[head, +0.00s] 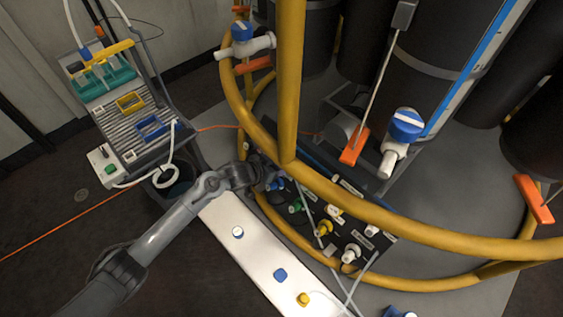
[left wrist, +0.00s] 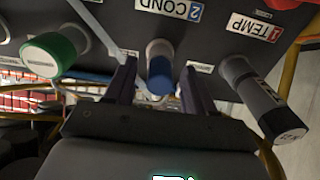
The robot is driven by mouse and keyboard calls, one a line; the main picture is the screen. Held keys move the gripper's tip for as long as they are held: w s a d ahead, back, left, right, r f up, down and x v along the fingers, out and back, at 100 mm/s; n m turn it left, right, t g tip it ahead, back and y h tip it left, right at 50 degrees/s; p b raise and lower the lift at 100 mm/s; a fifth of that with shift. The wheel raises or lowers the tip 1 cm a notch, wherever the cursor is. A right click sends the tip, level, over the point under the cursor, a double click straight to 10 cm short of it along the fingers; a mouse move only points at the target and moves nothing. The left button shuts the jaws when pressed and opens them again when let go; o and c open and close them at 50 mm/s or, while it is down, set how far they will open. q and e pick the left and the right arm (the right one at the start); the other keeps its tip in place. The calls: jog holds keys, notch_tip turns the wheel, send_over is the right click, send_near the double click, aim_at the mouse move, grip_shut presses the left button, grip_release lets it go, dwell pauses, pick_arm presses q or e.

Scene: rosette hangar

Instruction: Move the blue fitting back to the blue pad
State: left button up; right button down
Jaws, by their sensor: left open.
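The blue fitting (left wrist: 160,78) sits at the panel, by the label "2 COND". In the left wrist view my left gripper (left wrist: 157,86) is open, with one finger on each side of the blue fitting; I cannot tell whether they touch it. In the head view my left gripper (head: 270,180) is at the panel's upper left end, and the blue fitting (head: 277,185) shows small beside it. The blue pad (head: 280,274) is bare on the white bench (head: 258,254). My right gripper is not in view.
On the panel, a green fitting (left wrist: 50,55) and a dark grey fitting (left wrist: 262,98) flank the blue one. A yellow rail (head: 350,207) curves over the panel. The bench also bears a white piece (head: 238,232) and a yellow piece (head: 304,299).

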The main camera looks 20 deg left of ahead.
pick_arm(q)
jog(key=shift+p, duration=0.35)
dwell(0.7)
jog(key=shift+p, duration=0.4)
dwell(0.3)
grip_shut()
